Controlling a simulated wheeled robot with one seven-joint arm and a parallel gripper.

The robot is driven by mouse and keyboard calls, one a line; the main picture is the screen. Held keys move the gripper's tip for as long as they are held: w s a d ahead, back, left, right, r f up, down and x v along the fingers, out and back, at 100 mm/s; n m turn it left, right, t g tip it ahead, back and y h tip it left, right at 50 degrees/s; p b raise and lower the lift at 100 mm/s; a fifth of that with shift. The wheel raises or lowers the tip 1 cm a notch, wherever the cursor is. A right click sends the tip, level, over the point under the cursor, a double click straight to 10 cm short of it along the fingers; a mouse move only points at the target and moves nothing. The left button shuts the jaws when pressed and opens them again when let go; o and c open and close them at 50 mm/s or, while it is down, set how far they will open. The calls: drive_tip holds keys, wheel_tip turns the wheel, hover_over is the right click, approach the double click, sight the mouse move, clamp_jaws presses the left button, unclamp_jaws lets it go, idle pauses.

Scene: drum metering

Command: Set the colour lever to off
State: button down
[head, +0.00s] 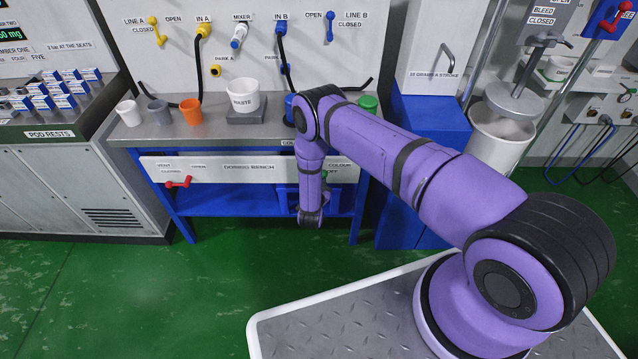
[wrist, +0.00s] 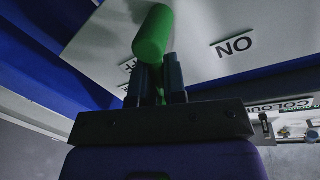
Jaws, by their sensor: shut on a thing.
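The colour lever has a green rounded handle (wrist: 152,34), which fills the upper middle of the wrist view. My gripper (wrist: 158,80) is shut on the lever, with one dark finger on each side of its lower part. The handle sticks out past the fingertips, tilted slightly. An upside-down ON label (wrist: 231,47) is on the white panel to the right of the handle. Another label to the left is mostly hidden behind the lever. In the head view my arm covers most of the lever and my fingers; a bit of green (head: 324,174) shows beside the wrist.
The white panel is the front of the dosing bench (head: 248,168). A red lever (head: 178,183) is at its left end. Cups and a waste beaker (head: 243,95) stand on the bench top. A blue cabinet (head: 425,130) is to the right. Green floor is open in front.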

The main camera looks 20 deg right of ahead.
sight(328, 178)
drive_tip(key=d+m, duration=0.1)
drive_tip(key=m, duration=0.1)
drive_tip(key=d+f+m+y, duration=0.1)
drive_tip(key=m, duration=0.2)
drive_tip(key=d+m+y, duration=0.1)
drive_tip(key=m, duration=0.2)
drive_tip(key=shift+s+f, duration=0.15)
drive_tip(key=shift+f, duration=0.2)
drive_tip(key=shift+s+d+f+m+y, duration=0.1)
drive_tip(key=shift+f+m+y, duration=0.2)
drive_tip(key=shift+m, duration=0.45)
drive_tip(key=shift+d+f+m+y, duration=0.1)
drive_tip(key=shift+f+m, duration=0.3)
drive_tip(key=shift+m, duration=0.35)
drive_tip(key=shift+a, duration=0.1)
drive_tip(key=c, duration=1.2)
unclamp_jaws()
drive_tip(key=shift+f, duration=0.1)
drive_tip(key=shift+s, duration=0.1)
